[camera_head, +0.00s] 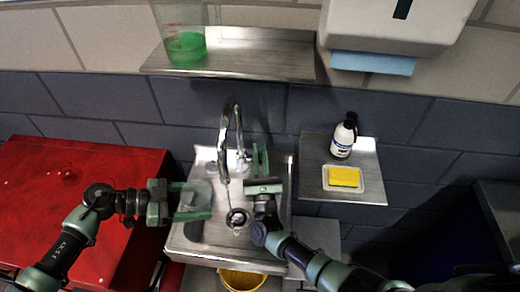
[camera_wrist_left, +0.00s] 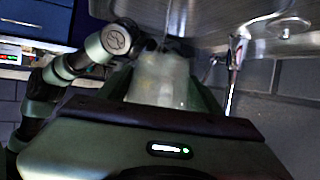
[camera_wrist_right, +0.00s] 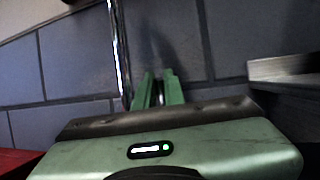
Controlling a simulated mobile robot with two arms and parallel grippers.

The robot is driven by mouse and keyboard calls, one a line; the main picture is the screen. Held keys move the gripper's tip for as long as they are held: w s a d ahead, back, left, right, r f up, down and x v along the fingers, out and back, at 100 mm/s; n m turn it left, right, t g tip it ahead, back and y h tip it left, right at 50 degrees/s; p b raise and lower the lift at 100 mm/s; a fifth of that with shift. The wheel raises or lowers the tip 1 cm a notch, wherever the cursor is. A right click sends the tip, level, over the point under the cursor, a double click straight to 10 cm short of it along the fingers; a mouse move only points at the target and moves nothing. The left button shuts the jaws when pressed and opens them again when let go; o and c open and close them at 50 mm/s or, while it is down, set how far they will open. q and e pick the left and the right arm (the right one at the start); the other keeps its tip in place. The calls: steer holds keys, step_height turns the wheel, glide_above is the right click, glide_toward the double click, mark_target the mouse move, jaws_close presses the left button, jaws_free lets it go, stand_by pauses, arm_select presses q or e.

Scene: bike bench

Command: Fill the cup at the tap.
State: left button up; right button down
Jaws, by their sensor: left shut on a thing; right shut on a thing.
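A translucent cup (camera_head: 197,194) is between the fingers of my left gripper (camera_head: 198,202), over the left part of the sink. The cup shows large and pale in the left wrist view (camera_wrist_left: 160,80). I cannot tell whether it holds water. The tap (camera_head: 224,150) has a tall curved spout to the right of the cup; the cup is not under it. A thin line runs from the spout's end towards the drain (camera_head: 238,218), perhaps water. My right gripper (camera_head: 260,160) is shut on a small part beside the spout, seemingly the tap's handle, mostly hidden by the fingers (camera_wrist_right: 158,95).
The metal sink (camera_head: 205,252) has a yellow bucket (camera_head: 240,281) below it. A red cabinet (camera_head: 60,180) stands left. A shelf (camera_head: 360,190) at right holds a white bottle (camera_head: 343,138) and a yellow sponge (camera_head: 344,177). An upper shelf (camera_head: 250,65) holds a green-filled container (camera_head: 186,47).

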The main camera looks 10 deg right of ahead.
steer(key=shift+f, duration=0.1)
steer(key=c, duration=1.5)
jaws_free()
steer(key=s, duration=0.4)
steer(key=s+a, duration=0.1)
steer(key=s, duration=0.8)
steer(key=shift+a+f, duration=0.15)
steer(key=shift+f, duration=0.05)
arm_select(q)
steer(key=shift+d, duration=0.1)
steer(key=shift+c, duration=0.8)
steer(key=d, duration=0.7)
steer(key=shift+w+d, duration=0.3)
steer(key=shift+d, duration=0.05)
